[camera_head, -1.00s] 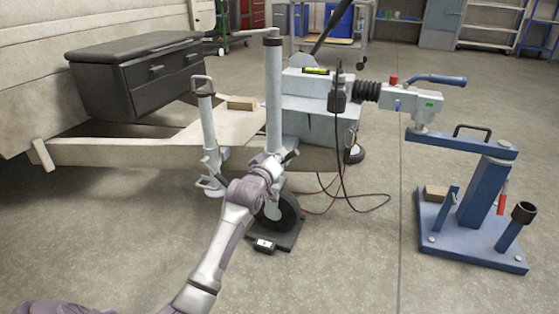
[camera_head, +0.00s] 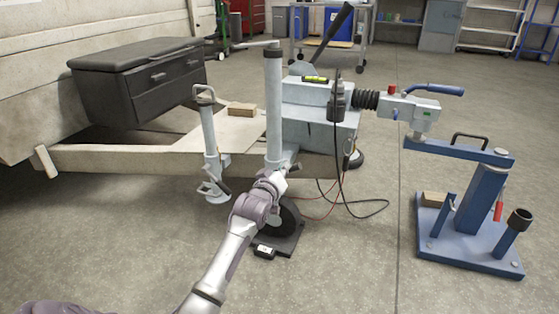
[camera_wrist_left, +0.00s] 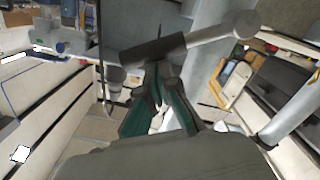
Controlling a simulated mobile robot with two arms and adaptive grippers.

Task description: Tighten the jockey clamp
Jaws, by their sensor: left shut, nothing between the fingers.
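The jockey wheel's upright grey tube (camera_head: 274,105) stands at the trailer's front, its black tyre (camera_head: 289,217) on a dark pad. The jockey clamp is around the tube's lower part, beside my left gripper (camera_head: 289,168), and is largely hidden by it. In the left wrist view, a pale lever (camera_wrist_left: 205,36) with a rounded end runs into a dark cylindrical piece (camera_wrist_left: 153,51) just beyond my green-padded fingers (camera_wrist_left: 160,92). My left gripper is shut and holds nothing. I cannot tell whether its fingertips touch the lever. My right gripper is not in view.
A second grey prop stand (camera_head: 209,135) is left of the jockey tube. The grey hitch box (camera_head: 305,98) carries a spirit level (camera_head: 315,79). Black and red cables (camera_head: 372,214) hang at right. A blue stand (camera_head: 470,215) stands under the coupling.

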